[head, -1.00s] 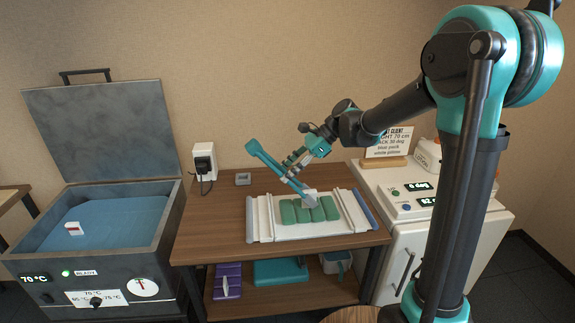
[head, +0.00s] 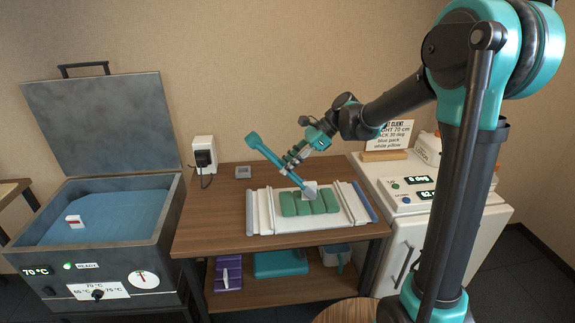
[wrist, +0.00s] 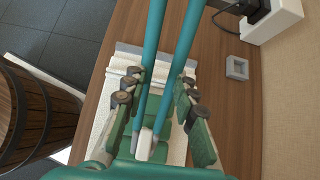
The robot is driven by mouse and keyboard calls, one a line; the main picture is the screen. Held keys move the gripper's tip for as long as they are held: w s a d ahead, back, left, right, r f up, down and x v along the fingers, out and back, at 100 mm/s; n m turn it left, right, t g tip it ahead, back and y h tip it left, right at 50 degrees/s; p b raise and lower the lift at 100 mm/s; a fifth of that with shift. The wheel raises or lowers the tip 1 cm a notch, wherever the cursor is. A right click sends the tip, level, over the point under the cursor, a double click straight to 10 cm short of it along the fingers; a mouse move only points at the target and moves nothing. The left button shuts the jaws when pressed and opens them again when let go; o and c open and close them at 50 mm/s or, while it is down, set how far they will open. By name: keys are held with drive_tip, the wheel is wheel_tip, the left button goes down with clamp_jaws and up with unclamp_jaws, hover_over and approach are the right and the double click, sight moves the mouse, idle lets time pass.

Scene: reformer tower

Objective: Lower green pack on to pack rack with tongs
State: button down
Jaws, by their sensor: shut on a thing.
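The green pack (head: 310,204), a row of plump green segments, lies flat among the white parts of the pack rack (head: 264,212) on the wooden table. My gripper (head: 296,158) is shut on the teal tongs (head: 256,143) above the rack. The tongs slant down to the right, and their pale tip (head: 310,187) is at the pack's far edge. I cannot tell whether the tip grips the pack or only touches it. In the wrist view the gripper's fingers flank the two teal tong arms (wrist: 153,60), and part of the pack (wrist: 158,152) shows below.
An open tank (head: 110,210) of blue water with a raised lid stands left. A white cabinet (head: 410,235) with displays and a sign stands right. A small grey box (head: 243,172) sits behind the rack. The shelf below holds purple and teal items. A wooden barrel (wrist: 35,115) shows in the wrist view.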

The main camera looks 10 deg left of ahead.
wheel_tip(320, 180, up, 12)
idle(0.7)
drive_tip(key=shift+f, duration=0.1)
drive_tip(key=shift+w, duration=0.1)
